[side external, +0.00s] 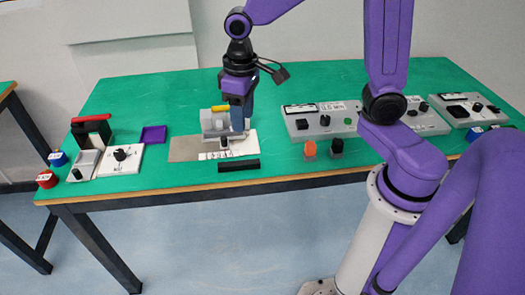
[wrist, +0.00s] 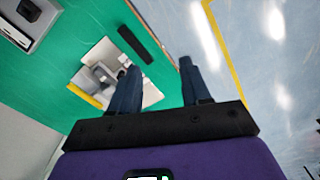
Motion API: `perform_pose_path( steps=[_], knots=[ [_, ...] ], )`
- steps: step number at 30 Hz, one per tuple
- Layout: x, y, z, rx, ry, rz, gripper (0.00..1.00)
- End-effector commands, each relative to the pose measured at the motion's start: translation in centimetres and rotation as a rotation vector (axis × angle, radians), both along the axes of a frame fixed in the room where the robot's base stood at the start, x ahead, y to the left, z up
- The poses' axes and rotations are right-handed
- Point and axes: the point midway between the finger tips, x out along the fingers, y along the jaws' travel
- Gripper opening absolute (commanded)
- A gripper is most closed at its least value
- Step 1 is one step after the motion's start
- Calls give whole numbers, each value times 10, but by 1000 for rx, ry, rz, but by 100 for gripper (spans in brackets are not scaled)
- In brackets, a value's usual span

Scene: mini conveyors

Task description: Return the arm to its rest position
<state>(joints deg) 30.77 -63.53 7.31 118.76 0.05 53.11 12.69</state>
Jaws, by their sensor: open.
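My purple arm reaches over the green table (side external: 330,85), and my gripper (side external: 238,125) points down with dark blue fingers. In the side view it overlaps a small grey machine (side external: 213,122) with a yellow bar (side external: 220,108) on a pale base plate (side external: 187,149). The gap between the fingers is hidden there. In the wrist view my gripper (wrist: 160,64) has its two fingers well apart with nothing between them. The left finger partly covers the machine's plate (wrist: 152,94); the right finger shows against the floor. I cannot tell the exact height above the plate.
A black bar (side external: 239,165) lies near the front edge. Left are a red-handled device (side external: 91,128), a purple tray (side external: 154,134) and a white knob box (side external: 121,160). The back middle is clear.

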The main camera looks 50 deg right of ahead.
Motion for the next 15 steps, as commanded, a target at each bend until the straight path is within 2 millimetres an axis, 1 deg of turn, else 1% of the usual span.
perform_pose_path(
  steps=[1, 8, 12, 15],
  knots=[
    [-17, 1, 3, 1, -3, 56, 47],
    [-87, -2, 8, 4, -7, 303, 47],
    [-129, -11, 7, 7, -10, 454, 47],
    [-156, -20, 6, 8, -12, 555, 47]
  ],
)
